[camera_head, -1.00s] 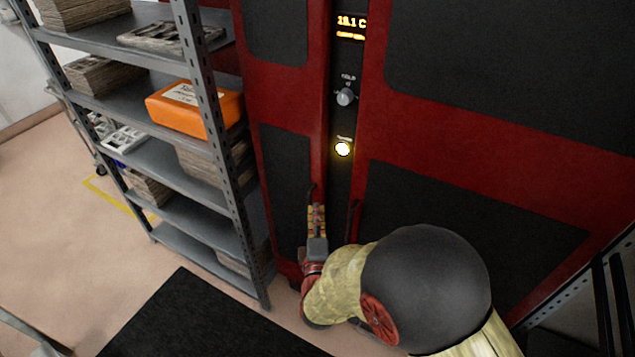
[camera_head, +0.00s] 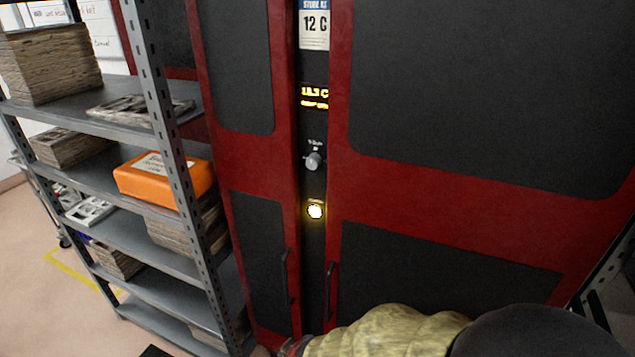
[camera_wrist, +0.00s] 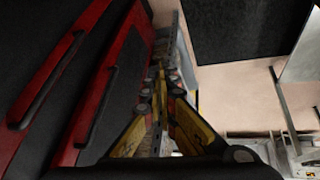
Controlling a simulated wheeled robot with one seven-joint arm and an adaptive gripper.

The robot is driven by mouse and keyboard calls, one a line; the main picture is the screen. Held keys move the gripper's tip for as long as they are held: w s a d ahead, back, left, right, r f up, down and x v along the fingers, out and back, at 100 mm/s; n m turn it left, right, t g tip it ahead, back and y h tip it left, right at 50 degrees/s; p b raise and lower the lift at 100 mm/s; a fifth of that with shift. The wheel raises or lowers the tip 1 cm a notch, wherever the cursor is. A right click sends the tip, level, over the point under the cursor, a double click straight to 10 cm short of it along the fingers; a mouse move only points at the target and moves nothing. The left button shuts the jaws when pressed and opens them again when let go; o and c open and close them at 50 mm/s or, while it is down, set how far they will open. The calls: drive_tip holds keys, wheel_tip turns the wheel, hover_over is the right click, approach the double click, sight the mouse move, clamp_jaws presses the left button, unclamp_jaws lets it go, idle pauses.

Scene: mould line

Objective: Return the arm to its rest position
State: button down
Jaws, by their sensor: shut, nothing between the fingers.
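My gripper (camera_wrist: 160,75) shows in the wrist view, its yellow-and-black fingers meeting at the tips, shut and empty. It points along the front of a red and dark grey cabinet (camera_wrist: 75,60), with the cabinet's door handles close on the left. In the head view, my arm in its pale yellow cover lies at the bottom edge, and the gripper itself is out of frame. The cabinet (camera_head: 440,185) fills the middle and right there, with both doors closed. Its centre strip has a lit display, a knob (camera_head: 313,161) and a glowing round button (camera_head: 315,211).
A grey metal shelf rack (camera_head: 185,170) stands at the left, close beside the cabinet. It holds an orange case (camera_head: 165,180) and several brown stacked blocks. Pale floor (camera_head: 35,225) is open at the far left. A dark mat (camera_wrist: 225,30) lies ahead in the wrist view.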

drive_tip(key=s+d+r+m+h, duration=0.1)
drive_tip(key=s+d+r+m, duration=0.2)
drive_tip(key=d+r, duration=0.5)
drive_tip(key=s+d+r+m+h, duration=0.1)
drive_tip(key=s+d+r+m, duration=0.2)
drive_tip(key=s+d+r, duration=0.3)
drive_tip(key=s+d+r+m+h+b, duration=0.1)
drive_tip(key=s+d+r+m, duration=0.3)
drive_tip(key=d+r, duration=0.8)
drive_tip(key=shift+s+d, duration=0.15)
drive_tip(key=shift+s, duration=0.05)
